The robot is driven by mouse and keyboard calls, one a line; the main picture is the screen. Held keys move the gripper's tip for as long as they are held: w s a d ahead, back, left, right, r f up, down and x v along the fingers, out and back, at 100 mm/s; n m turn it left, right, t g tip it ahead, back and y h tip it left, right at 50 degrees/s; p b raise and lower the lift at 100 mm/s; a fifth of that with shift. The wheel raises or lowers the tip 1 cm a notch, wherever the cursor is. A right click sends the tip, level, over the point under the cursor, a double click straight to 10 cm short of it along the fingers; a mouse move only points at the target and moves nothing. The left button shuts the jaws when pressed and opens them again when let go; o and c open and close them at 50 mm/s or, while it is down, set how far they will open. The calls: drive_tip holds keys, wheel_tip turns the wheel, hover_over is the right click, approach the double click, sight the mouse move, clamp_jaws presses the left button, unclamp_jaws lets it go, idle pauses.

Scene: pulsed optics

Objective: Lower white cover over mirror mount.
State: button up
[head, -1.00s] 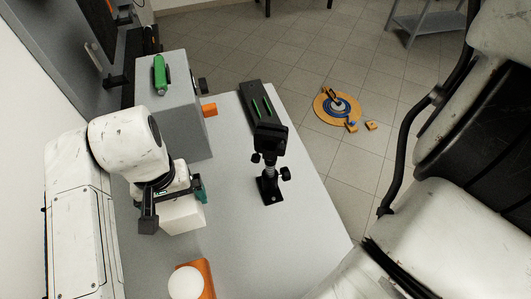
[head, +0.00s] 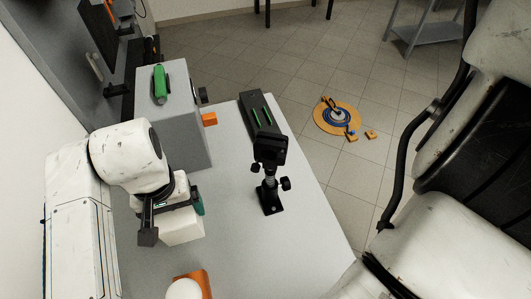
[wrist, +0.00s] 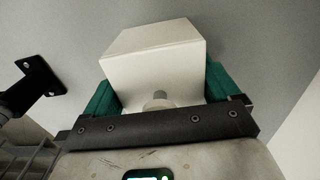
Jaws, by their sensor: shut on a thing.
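The white cover (head: 183,227) is a plain box-like piece at the left of the grey table in the head view. It also fills the upper middle of the wrist view (wrist: 152,67). My gripper (wrist: 161,90) is shut on it, with green finger pads on both sides. Its height above the table is hard to tell. A black post-held mount with side knobs (head: 269,152), apparently the mirror mount, stands upright to the right of the cover, clearly apart from it. Part of its black base (wrist: 37,77) shows at the left of the wrist view.
A large grey box (head: 180,125) with a green item (head: 160,84) on top stands behind my gripper. A black slotted block (head: 258,112) and a small orange block (head: 209,119) lie at the back. An orange piece with a white dome (head: 186,290) is at the front.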

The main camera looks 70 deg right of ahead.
drive_tip(key=shift+c, duration=1.1)
drive_tip(key=shift+r+p, duration=2.55)
drive_tip(key=shift+r, duration=0.45)
